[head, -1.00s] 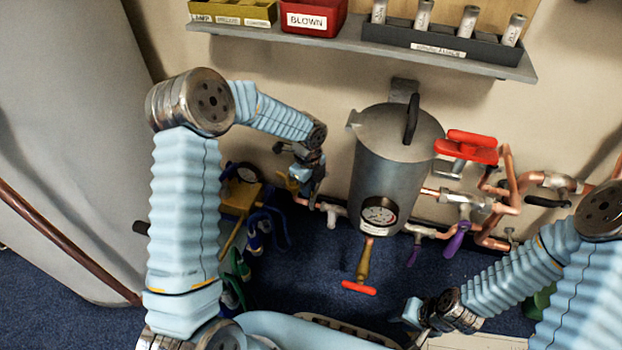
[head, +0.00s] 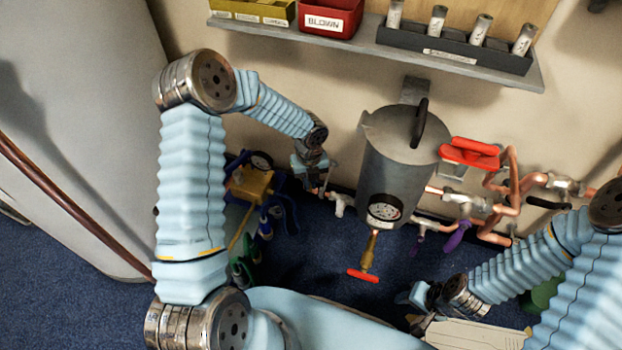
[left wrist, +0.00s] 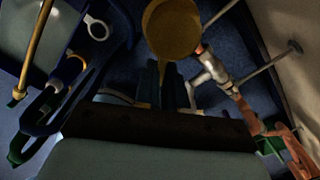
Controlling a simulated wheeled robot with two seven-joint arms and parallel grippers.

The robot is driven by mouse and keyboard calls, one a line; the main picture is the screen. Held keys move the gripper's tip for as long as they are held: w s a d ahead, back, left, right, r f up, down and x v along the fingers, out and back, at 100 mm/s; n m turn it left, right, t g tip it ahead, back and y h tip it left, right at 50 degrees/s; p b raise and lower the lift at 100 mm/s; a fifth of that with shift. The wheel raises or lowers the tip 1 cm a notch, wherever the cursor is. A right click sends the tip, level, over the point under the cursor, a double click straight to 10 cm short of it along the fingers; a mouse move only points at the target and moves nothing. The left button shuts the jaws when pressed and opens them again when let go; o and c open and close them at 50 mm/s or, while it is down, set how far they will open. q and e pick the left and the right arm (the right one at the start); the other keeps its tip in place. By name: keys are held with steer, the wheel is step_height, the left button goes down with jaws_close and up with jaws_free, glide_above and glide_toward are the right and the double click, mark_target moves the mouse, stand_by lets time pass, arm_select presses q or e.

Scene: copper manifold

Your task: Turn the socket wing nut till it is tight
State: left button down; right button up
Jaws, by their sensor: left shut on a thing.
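My left gripper (head: 318,189) is low at the left end of the copper pipe run, left of the grey tank. In the left wrist view its fingers (left wrist: 166,75) are close together at a round, brass-coloured piece (left wrist: 172,28), which I take for the socket wing nut. The grip itself is dark, and the nut's wings and thread are hidden. In the head view the arm and gripper cover the nut. My right gripper (head: 418,298) is low at the right, away from the pipes; its fingers are too unclear to judge.
The grey tank (head: 398,165) with a gauge (head: 384,211) stands right of my left gripper. A yellow device (head: 250,185) with blue hoses is at the left. Red (head: 470,153) and purple (head: 458,235) valve handles are at the right.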

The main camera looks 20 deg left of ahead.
stand_by(0.4)
arm_select(q)
steer(key=c, duration=1.2)
jaws_free()
steer(key=shift+r, duration=0.1)
step_height(320, 180, up, 14)
steer(key=p, duration=0.2)
steer(key=shift+f, duration=0.2)
steer(key=s+d+f+n+h+p, duration=0.1)
steer(key=s+d+f+n, duration=0.4)
steer(key=n, duration=1)
steer(key=s+d+f+n+h+p, duration=0.2)
steer(key=s+d+f+n, duration=0.3)
steer(key=s+f+n, duration=0.7)
steer(key=s+n+h, duration=0.1)
steer(key=s+n, duration=0.2)
steer(key=s, duration=0.1)
steer(key=shift+d+t, duration=0.4)
